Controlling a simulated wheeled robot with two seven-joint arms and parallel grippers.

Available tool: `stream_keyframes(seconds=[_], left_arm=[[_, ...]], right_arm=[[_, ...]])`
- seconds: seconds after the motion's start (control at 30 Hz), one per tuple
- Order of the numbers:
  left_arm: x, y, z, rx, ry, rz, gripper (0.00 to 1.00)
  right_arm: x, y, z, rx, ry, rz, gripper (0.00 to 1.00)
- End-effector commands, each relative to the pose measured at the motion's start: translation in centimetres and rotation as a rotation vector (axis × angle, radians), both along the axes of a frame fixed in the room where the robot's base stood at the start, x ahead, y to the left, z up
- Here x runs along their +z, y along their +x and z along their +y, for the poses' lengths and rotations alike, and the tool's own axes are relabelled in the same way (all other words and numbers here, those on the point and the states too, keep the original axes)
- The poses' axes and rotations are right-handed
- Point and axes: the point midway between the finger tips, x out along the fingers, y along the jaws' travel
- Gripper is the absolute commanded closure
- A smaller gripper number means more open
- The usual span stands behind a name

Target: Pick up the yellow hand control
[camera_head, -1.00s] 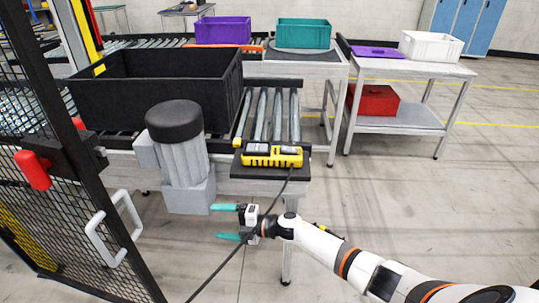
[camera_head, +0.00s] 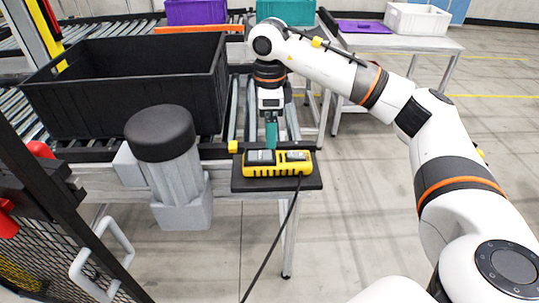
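The yellow hand control (camera_head: 277,170), with dark grey panels on top, lies on a black plate (camera_head: 243,186) at the front end of the roller conveyor. A black cable runs down from it. My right arm comes in from the right and arches over. Its gripper (camera_head: 271,142) points down just behind and above the hand control, with a teal finger tip near its back edge. Only one finger shows clearly, so I cannot tell its opening or any contact. My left gripper is not in view.
A large black crate (camera_head: 128,95) stands on the conveyor to the left. A grey motor with a black cap (camera_head: 160,135) stands at the front left, beside a mesh fence. Purple (camera_head: 196,12) and teal (camera_head: 286,10) crates are behind. Floor at the right is free.

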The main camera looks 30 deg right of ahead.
Motion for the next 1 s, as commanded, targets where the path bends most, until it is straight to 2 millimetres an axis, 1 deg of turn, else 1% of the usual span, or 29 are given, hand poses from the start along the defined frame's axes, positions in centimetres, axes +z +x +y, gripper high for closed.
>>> stream_keyframes(seconds=[0.03,0.1,0.2,0.27,0.37,0.47,0.53,0.63,0.7,0.8,1.0], left_arm=[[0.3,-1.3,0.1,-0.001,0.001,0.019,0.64],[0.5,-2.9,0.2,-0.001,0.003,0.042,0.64],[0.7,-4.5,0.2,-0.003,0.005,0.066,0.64],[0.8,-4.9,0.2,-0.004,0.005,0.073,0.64],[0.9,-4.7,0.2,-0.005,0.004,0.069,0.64],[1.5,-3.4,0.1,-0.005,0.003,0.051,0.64],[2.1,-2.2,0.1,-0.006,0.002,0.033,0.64],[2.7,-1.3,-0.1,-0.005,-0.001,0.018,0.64],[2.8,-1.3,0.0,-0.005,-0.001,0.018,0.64],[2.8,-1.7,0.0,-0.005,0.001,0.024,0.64],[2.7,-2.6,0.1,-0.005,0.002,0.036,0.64]], right_arm=[[-1.0,-0.1,0.0,0.000,0.001,0.007,0.13],[-2.2,-0.1,0.0,0.000,0.002,0.006,0.13],[-3.6,0.0,0.0,-0.001,0.003,0.004,0.13],[-4.2,0.0,0.1,-0.001,0.004,0.003,0.13],[-4.7,0.0,0.0,-0.001,0.007,0.002,0.13],[-5.7,0.0,-0.1,-0.001,0.005,0.005,0.13],[-6.7,0.0,-0.3,-0.001,0.006,0.006,0.13],[-8.3,0.0,-0.5,-0.001,0.006,0.006,0.13],[-9.1,0.1,-0.5,-0.001,0.007,0.003,0.13],[-9.8,0.1,-0.4,-0.001,0.008,0.001,0.13],[-9.9,0.1,-0.4,-0.001,0.007,0.000,0.13]])
